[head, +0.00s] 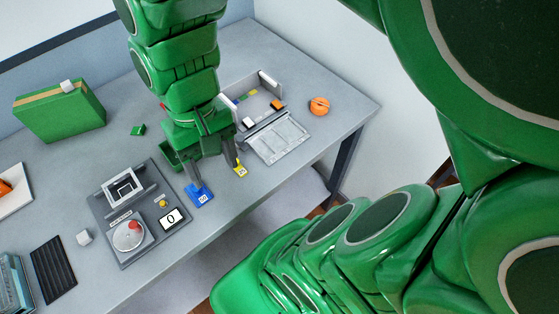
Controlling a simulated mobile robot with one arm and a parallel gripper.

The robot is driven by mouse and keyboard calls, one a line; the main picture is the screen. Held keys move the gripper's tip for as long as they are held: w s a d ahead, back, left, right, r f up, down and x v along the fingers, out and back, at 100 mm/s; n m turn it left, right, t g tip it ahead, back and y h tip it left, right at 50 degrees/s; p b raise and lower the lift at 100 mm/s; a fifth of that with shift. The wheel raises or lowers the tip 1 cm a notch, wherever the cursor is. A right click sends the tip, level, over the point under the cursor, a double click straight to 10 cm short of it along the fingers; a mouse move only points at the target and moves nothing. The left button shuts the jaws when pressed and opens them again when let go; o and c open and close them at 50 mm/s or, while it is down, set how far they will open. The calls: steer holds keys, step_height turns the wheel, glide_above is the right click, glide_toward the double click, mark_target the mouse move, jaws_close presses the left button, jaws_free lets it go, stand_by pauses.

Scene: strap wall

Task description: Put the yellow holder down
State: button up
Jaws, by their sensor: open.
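The yellow holder (240,171) is a small yellow piece with a pale, marked top, near the front edge of the grey table (300,180). My gripper (214,172) points down over the table with its fingers spread wide. Its right finger ends right at the yellow holder; I cannot tell whether they touch. Its left finger ends at a similar blue piece (200,196) with a white mark. Nothing shows between the fingers. My arm hides part of the table behind.
A grey device (105,215) with a dial and a "0" card stands left of the blue piece. A grey open case (280,143) and an orange object (319,106) are at right. A green box (60,115) stands at the back left.

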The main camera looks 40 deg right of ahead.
steer(key=shift+h, duration=0.5)
steer(key=s+d, duration=0.1)
steer(key=s, duration=0.1)
steer(key=s+d+f, duration=0.1)
steer(key=s+d, duration=0.1)
steer(key=shift+d, duration=0.25)
stand_by(0.5)
